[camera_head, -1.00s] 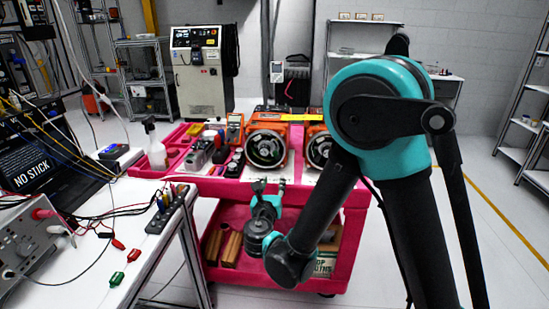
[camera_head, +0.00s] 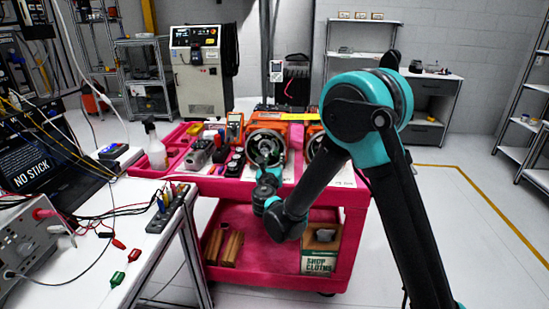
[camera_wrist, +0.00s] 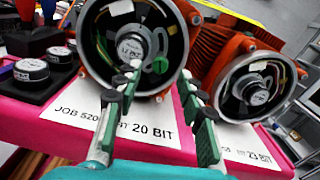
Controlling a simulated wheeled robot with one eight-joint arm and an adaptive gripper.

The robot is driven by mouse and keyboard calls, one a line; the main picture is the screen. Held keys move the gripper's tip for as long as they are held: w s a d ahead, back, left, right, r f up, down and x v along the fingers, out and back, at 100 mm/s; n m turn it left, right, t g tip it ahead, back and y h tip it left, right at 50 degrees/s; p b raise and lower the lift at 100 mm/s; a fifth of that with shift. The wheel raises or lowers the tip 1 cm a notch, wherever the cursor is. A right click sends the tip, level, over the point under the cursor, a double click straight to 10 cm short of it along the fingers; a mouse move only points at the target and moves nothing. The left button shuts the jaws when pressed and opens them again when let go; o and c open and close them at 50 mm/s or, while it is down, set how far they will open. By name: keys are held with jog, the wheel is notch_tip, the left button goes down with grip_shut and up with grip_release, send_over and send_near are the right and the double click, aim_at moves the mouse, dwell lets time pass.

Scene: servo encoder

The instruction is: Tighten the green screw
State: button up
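An orange motor (camera_wrist: 88,53) with an open round housing stands on the pink cart and shows in the head view (camera_head: 252,130). Inside its housing is a silver encoder labelled 17 BIT (camera_wrist: 130,45). A small green part (camera_wrist: 160,65), perhaps the green screw, shows at the lower right inside this housing. My gripper (camera_wrist: 160,71) is open and empty, its two fingers apart in front of this housing. The left finger overlaps the encoder in the wrist view. In the head view my gripper (camera_head: 266,163) covers part of the motor's front. Whether it touches anything cannot be told.
A second orange motor (camera_wrist: 228,58) stands close on the right. Paper labels reading 20 BIT (camera_wrist: 100,122) and 23 BIT (camera_wrist: 245,157) lie in front. Black-based gauges (camera_wrist: 30,70) stand at left. The pink cart (camera_head: 345,195) has a lower shelf with boxes.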

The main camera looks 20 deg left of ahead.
aim_at(275, 153)
jog(key=shift+x, duration=1.3)
jog(key=shift+c, duration=0.2)
grip_shut()
